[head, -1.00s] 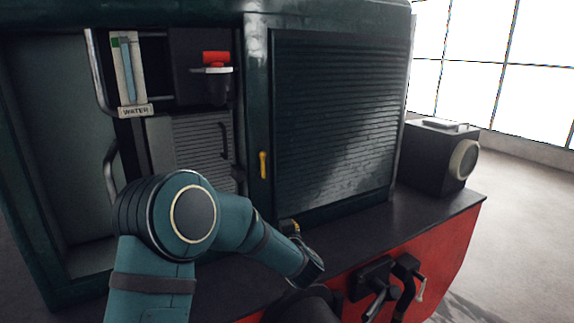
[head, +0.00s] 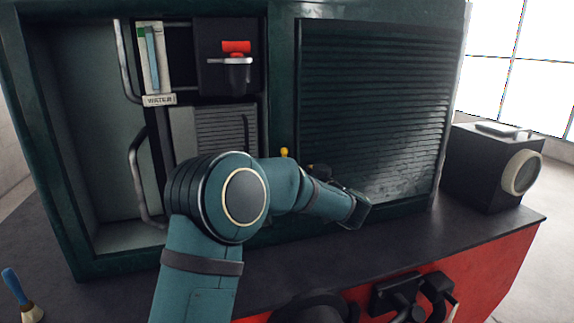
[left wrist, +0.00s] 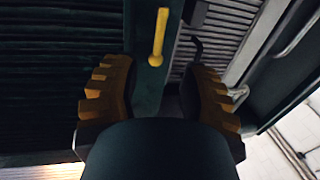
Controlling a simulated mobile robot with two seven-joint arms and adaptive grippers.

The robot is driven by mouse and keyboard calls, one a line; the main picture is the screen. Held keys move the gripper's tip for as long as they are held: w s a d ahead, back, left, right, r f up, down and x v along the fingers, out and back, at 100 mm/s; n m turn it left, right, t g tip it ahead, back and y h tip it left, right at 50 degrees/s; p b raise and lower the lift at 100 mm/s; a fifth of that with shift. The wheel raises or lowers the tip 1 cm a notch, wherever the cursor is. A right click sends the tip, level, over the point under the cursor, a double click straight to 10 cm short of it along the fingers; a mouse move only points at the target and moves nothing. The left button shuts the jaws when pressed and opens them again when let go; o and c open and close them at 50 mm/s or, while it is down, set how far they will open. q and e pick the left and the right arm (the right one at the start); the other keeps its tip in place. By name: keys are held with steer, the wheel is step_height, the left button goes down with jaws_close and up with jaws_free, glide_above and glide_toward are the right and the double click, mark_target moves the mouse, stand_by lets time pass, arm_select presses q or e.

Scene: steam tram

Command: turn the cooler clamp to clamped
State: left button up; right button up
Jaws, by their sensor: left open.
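The cooler clamp appears to be the yellow lever on the dark green post between the two louvred panels. In the head view only its yellow top (head: 284,152) shows above my left arm; the rest is hidden. In the left wrist view the yellow lever (left wrist: 157,40) stands out in front of the post, in line with the gap between my left fingers. My left gripper (left wrist: 158,92) is open, with ridged yellow-brown pads on both sides and nothing between them. The lever appears beyond the fingertips, not touched. My right gripper is not in view.
A large louvred shutter (head: 370,110) is right of the post. Left of it are a water gauge (head: 153,65), a red-topped fitting (head: 236,48) and a curved handrail (head: 140,170). A black box lamp (head: 490,165) stands at the right. The dark ledge (head: 460,225) below is partly clear.

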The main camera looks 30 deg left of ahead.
arm_select(q)
steer(key=x, duration=0.8)
steer(key=shift+w+a, duration=0.3)
steer(key=shift+o, duration=0.3)
steer(key=shift+f, duration=0.1)
steer(key=shift+s, duration=0.1)
jaws_close()
